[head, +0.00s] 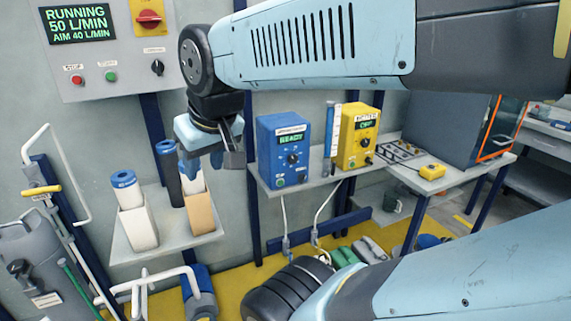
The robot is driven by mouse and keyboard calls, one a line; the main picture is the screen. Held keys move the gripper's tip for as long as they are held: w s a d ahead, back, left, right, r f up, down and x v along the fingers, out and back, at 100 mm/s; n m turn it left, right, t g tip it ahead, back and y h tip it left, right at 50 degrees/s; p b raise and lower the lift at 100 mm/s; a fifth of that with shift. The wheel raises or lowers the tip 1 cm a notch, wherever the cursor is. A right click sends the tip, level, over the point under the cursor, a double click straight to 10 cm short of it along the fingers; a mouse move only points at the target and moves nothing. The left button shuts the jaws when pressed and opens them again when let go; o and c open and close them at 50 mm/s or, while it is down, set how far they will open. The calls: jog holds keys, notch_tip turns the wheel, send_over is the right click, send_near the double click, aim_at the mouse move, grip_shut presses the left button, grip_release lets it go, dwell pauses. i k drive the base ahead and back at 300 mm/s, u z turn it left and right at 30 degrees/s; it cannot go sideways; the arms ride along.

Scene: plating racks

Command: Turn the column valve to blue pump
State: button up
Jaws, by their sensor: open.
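A blue pump-like box (268,150) with a green display and a dark knob stands on a shelf at the middle. A yellow box (345,150) of the same kind, its display seeming to read OFF, stands to its right. A slim blue-and-white upright column (332,135) is between them. I cannot make out a column valve for certain. My gripper (212,160) is open and points down, in front of and left of the blue box. It hides part of the tubes behind it, and I see nothing held between its fingers.
A lower shelf (130,250) holds upright holders with a blue-capped tube (124,180) and a dark tube (168,160). A wall panel (120,75) reads RUNNING 50 L/MIN, AIM 40 L/MIN. White pipes stand at left. A side table with a yellow button box (432,171) is at right.

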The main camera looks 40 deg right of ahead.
aim_at(334, 169)
jog(key=z, duration=0.55)
jog(key=i, duration=0.1)
jog(key=u, duration=2.1)
jog(key=k, duration=0.45)
jog(key=u, duration=2.35)
jog(key=i, duration=0.1)
jog(key=z, duration=4.15)
jog(key=k, duration=0.7)
jog(key=z, duration=0.5)
jog(key=i, duration=1)
